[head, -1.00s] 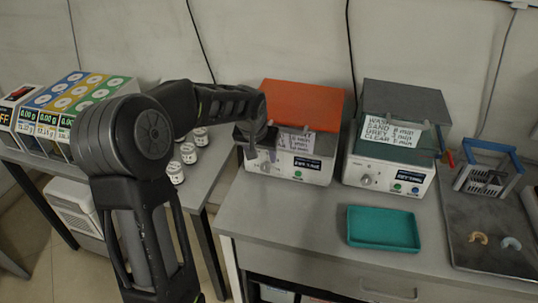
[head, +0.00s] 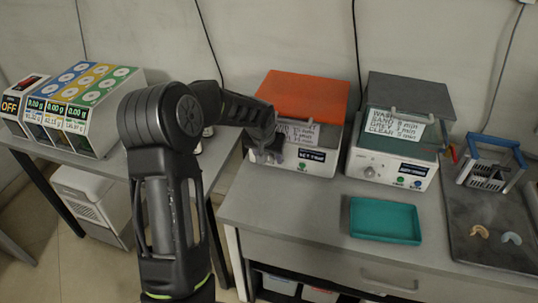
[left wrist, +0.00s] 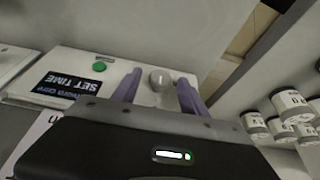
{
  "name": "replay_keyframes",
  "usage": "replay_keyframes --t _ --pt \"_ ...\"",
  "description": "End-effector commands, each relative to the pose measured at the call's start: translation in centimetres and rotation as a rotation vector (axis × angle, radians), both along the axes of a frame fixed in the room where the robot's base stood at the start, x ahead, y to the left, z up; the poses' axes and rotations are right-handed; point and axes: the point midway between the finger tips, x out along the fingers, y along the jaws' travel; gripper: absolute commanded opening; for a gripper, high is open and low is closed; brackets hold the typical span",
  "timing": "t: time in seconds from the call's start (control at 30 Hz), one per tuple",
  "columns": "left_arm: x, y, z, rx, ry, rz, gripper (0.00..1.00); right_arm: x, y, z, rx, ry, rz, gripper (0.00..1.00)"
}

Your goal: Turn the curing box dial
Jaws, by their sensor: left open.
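The curing box (head: 302,92) has an orange lid and a pale front with a dark display (head: 311,156). It stands at the left end of the bench. Its display reads SET TIME, upside down, in the left wrist view (left wrist: 70,88). The round pale dial (left wrist: 160,80) shows between my left fingers in the left wrist view; in the head view my gripper hides it. My left gripper (head: 266,155) is open at the left part of the box front, a finger on each side of the dial. Contact with the dial cannot be told. My right gripper is out of view.
A grey-lidded box (head: 408,95) with a written card stands to the right. A teal tray (head: 385,221) lies in front of it. A green button (left wrist: 100,67) sits beside the dial. White jars (left wrist: 290,102) stand on the side table. The bench front left is clear.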

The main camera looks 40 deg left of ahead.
Motion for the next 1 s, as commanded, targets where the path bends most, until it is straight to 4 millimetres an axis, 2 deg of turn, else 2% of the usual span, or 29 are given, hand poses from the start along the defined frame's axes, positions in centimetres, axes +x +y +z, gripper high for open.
replay_keyframes --t 0.33,0.9,1.0 --pt "0.15 0.06 -0.35 0.000 -0.001 0.001 0.49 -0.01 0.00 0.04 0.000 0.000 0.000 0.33" --pt "0.15 0.05 -0.33 0.000 -0.001 0.000 0.03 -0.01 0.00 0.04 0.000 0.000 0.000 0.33" --pt "0.15 0.04 -0.33 0.000 -0.001 0.000 0.00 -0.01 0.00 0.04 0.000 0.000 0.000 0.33"
